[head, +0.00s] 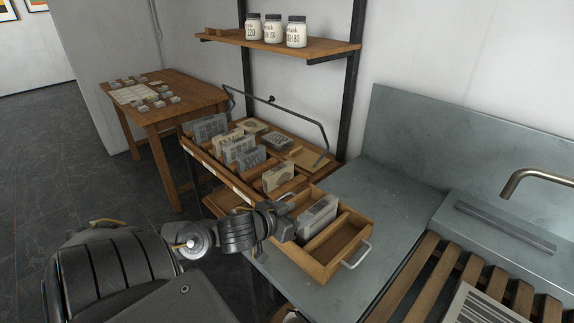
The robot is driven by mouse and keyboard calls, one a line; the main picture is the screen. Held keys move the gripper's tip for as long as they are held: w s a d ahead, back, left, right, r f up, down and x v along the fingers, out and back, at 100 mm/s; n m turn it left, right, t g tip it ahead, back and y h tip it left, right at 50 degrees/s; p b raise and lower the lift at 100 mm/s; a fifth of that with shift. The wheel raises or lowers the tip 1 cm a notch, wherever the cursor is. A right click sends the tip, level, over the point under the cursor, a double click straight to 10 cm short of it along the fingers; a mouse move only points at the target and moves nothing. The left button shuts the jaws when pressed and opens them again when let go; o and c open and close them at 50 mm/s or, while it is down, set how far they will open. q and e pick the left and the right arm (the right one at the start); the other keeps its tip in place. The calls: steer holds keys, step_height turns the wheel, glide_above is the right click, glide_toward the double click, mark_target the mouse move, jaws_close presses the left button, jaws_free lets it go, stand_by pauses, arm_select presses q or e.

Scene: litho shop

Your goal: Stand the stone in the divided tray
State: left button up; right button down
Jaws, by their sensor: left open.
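The divided tray (353,229) is a wooden box with a metal handle, standing on the grey counter near the middle of the head view. A grey stone slab (319,213) stands on edge in its left part. The tray's right part looks empty. My left gripper (287,214) is open at the tray's left side, close beside the stone. I cannot tell whether it touches the stone, and its fingertips are partly hidden. My right gripper is not in view.
A wooden rack (202,160) with several stone slabs stands behind and left of the tray. A small table (177,89) with small blocks is farther back. At right are a slatted wooden board (412,276) and a tap (535,174). The counter (385,200) right of the tray is clear.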

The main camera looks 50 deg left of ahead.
arm_select(q)
steer(key=p+v, duration=0.3)
steer(key=v, duration=0.1)
steer(key=shift+s+r, duration=0.1)
steer(key=shift+s, duration=0.05)
stand_by(0.5)
